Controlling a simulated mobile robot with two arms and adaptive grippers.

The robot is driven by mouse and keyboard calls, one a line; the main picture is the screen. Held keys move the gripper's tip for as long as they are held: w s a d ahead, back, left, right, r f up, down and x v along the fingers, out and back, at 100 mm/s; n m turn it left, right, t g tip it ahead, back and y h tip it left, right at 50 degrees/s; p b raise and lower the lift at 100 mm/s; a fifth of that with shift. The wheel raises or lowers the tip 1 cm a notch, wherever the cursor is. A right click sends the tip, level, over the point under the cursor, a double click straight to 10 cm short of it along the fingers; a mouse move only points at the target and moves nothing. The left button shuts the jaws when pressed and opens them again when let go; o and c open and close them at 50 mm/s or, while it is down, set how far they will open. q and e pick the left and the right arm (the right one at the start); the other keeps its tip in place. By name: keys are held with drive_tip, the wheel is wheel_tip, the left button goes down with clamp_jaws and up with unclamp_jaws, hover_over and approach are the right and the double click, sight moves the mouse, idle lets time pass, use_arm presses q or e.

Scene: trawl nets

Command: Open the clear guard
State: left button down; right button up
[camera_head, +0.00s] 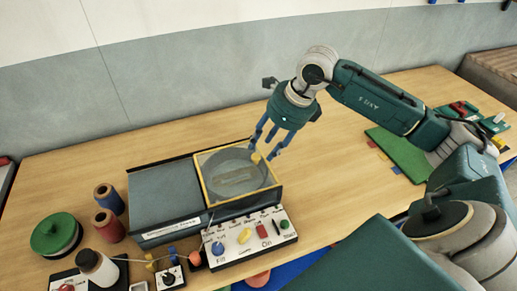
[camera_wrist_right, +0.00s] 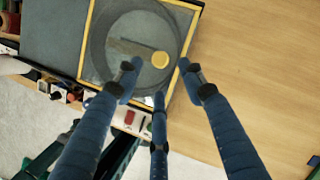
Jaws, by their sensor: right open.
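The clear guard (camera_head: 211,172) is a see-through panel in a yellow frame on the right half of a grey machine (camera_head: 165,199). It lies shut over a round chamber, and a flat bar shows through it. A yellow knob (camera_head: 256,158) stands on the guard near its right side. In the right wrist view the guard (camera_wrist_right: 103,62) fills the upper middle, with the knob (camera_wrist_right: 160,60) between my fingertips. My right gripper (camera_head: 266,149) is open, pointing down close above the knob. I cannot tell whether a finger touches it. My left gripper is not in view.
A control panel (camera_head: 221,260) with a blue knob, a yellow knob and a red switch sits in front of the machine. Thread spools (camera_head: 109,198) and a green-topped round container (camera_head: 56,234) stand at left. A green mat (camera_head: 402,153) lies at right. The table behind the machine is clear.

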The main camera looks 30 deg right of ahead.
sight(256, 156)
drive_tip(key=x, duration=0.3)
drive_tip(key=shift+w+p, duration=0.2)
drive_tip(key=shift+p, duration=0.15)
drive_tip(key=shift+x, duration=1.1)
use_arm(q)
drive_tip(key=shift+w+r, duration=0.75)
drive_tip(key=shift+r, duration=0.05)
use_arm(e)
clamp_jaws()
